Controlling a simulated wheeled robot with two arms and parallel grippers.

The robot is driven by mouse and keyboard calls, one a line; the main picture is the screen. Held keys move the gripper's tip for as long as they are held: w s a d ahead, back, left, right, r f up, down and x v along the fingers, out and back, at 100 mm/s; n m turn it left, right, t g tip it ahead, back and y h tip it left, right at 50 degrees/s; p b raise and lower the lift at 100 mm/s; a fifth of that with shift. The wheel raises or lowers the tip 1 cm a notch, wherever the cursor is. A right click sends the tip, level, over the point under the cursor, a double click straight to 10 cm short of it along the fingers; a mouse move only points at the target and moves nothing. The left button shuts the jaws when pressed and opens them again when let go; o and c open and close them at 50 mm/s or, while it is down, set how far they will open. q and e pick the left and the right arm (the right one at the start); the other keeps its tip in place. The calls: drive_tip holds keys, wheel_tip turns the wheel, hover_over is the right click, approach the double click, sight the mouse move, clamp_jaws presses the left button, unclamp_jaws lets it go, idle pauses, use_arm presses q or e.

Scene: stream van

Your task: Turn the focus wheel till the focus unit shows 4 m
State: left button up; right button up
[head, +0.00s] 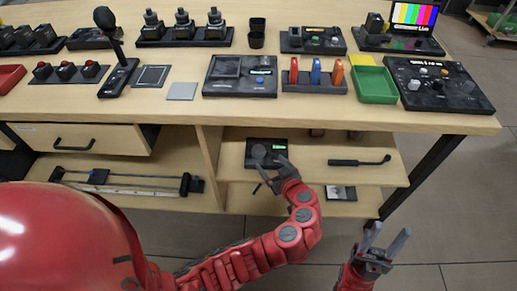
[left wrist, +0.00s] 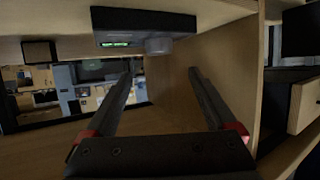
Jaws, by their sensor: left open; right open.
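The focus unit (head: 281,147) is a dark box on the shelf under the table, with a round grey focus wheel (head: 259,151) and a small green-lit display (head: 279,147). The display is too small to read. My left gripper (head: 268,173) is open and empty, just in front of the unit and apart from the wheel. In the left wrist view the unit (left wrist: 172,23) shows at the top, with the wheel (left wrist: 158,46) and display (left wrist: 115,44) beyond my open fingers (left wrist: 158,72). My right gripper (head: 390,230) is open and empty, low at the right.
The tabletop (head: 180,113) above the shelf carries many devices. A dark rod-like tool (head: 358,162) lies on the shelf to the right of the unit. A wooden divider (head: 209,160) stands to its left, and it is close in the left wrist view (left wrist: 215,62).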

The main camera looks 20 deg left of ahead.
sight(259, 150)
use_arm(q)
drive_tip(key=x, duration=1.1)
drive_tip(key=shift+w+a+f, duration=0.2)
drive_tip(key=shift+w+f, duration=0.05)
drive_tip(key=shift+w, duration=0.05)
drive_tip(key=c, duration=1.4)
drive_tip(key=shift+o, duration=0.2)
